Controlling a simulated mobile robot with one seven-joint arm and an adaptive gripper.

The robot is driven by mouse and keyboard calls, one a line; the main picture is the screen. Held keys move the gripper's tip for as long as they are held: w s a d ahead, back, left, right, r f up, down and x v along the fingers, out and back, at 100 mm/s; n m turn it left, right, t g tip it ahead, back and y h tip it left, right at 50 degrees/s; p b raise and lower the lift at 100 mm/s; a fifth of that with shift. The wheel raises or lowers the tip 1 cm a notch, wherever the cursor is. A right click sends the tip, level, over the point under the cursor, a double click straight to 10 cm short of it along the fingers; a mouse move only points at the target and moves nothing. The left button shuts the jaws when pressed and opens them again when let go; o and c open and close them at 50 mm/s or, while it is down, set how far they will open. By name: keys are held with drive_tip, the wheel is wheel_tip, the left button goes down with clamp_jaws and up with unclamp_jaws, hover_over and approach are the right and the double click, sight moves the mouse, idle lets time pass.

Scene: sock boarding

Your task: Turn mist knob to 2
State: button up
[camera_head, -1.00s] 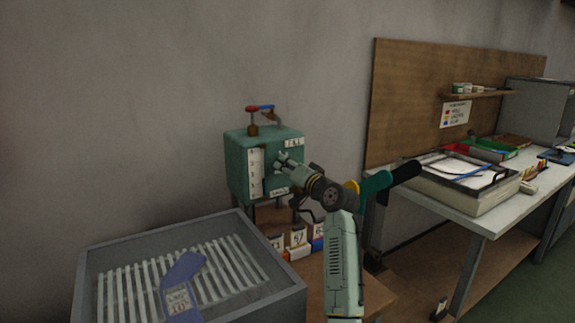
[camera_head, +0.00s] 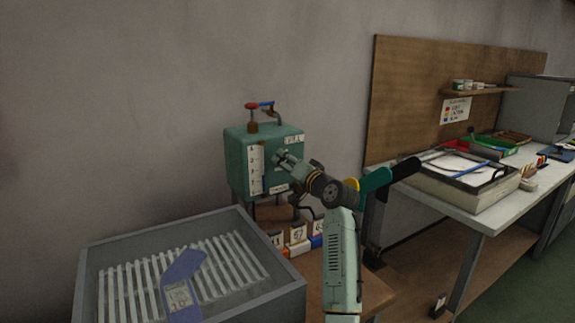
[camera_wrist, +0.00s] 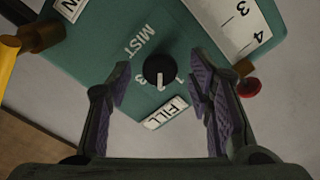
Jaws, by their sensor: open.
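The teal box (camera_head: 236,165) stands by the wall, with a white number strip on its front. In the wrist view its face (camera_wrist: 110,50) carries the word MIST and a FILL label (camera_wrist: 166,113). The round black mist knob (camera_wrist: 157,66) has a white pointer mark toward the bottom of the picture. A 3 shows left of the knob; another mark at its right is partly hidden. My gripper (camera_wrist: 160,80) is open, with one purple-padded finger on each side of the knob and gaps between. In the head view my gripper (camera_head: 282,157) is at the box front and hides the knob.
A red-and-blue-handled valve (camera_head: 260,107) tops the box. A grey bin (camera_head: 190,225) with a slatted rack and blue sock-shaped piece is at front left. Several numbered blocks (camera_head: 298,234) sit below the box. A workbench (camera_head: 478,222) with a tray (camera_head: 440,188) stands right.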

drive_tip(key=v, duration=1.2)
